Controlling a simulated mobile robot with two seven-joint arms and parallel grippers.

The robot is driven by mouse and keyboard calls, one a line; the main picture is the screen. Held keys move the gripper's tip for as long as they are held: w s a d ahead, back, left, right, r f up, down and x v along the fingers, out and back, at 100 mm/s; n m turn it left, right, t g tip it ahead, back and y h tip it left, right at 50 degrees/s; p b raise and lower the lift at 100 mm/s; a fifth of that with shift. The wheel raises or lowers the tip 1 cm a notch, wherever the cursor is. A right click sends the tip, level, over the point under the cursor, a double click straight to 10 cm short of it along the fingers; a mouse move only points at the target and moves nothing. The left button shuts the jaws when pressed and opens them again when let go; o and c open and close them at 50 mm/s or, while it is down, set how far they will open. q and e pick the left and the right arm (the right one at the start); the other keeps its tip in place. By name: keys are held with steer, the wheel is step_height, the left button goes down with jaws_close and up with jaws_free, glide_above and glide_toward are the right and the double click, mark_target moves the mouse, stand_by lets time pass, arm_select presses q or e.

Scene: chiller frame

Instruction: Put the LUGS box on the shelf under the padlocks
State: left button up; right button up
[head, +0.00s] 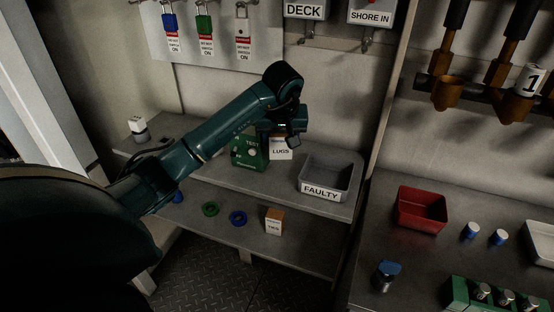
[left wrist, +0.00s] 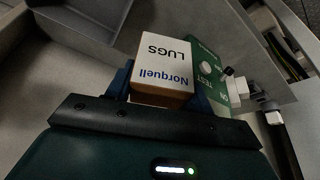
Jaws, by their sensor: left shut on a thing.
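The LUGS box (head: 281,152) is a small white and brown carton. My left gripper (head: 281,136) is shut on it from above, over the upper shelf (head: 215,140) under the padlocks. I cannot tell whether the box touches the shelf. In the left wrist view the LUGS box (left wrist: 165,60) shows its Norquell label between the blue fingers. A blue padlock (head: 169,22), a green padlock (head: 204,24) and a dark padlock (head: 242,32) hang on the wall panel with tags. My right gripper is not in view.
A green TEST box (head: 249,151) is close left of the LUGS box, and the grey FAULTY bin (head: 321,192) is to the right. A lower shelf (head: 300,245) holds rings and a small carton (head: 274,222). A red bin (head: 421,226) stands on the right counter.

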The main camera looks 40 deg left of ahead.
mark_target(281, 157)
arm_select(q)
step_height(281, 157, down, 8)
steer(key=shift+r, duration=0.2)
steer(key=shift+f, duration=0.15)
steer(key=shift+f, duration=0.1)
steer(key=o, duration=0.8)
steer(key=shift+f, duration=0.1)
